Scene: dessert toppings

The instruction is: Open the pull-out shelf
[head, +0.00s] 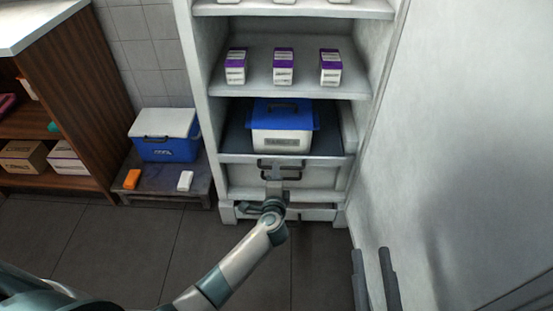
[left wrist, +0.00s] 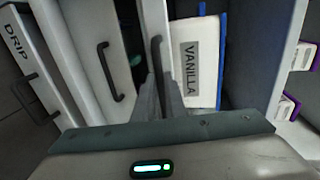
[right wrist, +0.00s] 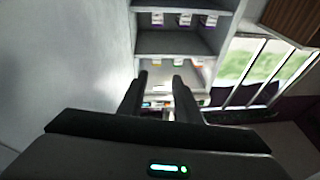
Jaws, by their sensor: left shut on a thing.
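The pull-out shelf (head: 238,158) is a dark tray with a pale front edge in the white cabinet. It carries a white box (head: 280,140) with a blue lid; its VANILLA label shows in the left wrist view (left wrist: 190,68). The shelf's dark bar handle (head: 283,163) is on its front. My left gripper (head: 275,183) is at the cabinet front, shut on this handle, which also shows between the fingers in the left wrist view (left wrist: 156,52). My right gripper (right wrist: 160,82) is open and empty; its dark fingers show at the head view's lower right (head: 375,280).
Another dark handle (left wrist: 109,72) sits on the drawer front below, beside a dark gap. Purple-and-white cartons (head: 283,67) stand on the shelf above. A blue cooler (head: 167,148) stands on a low stand at left. A pale wall (head: 450,130) is close at right. Floor in front is clear.

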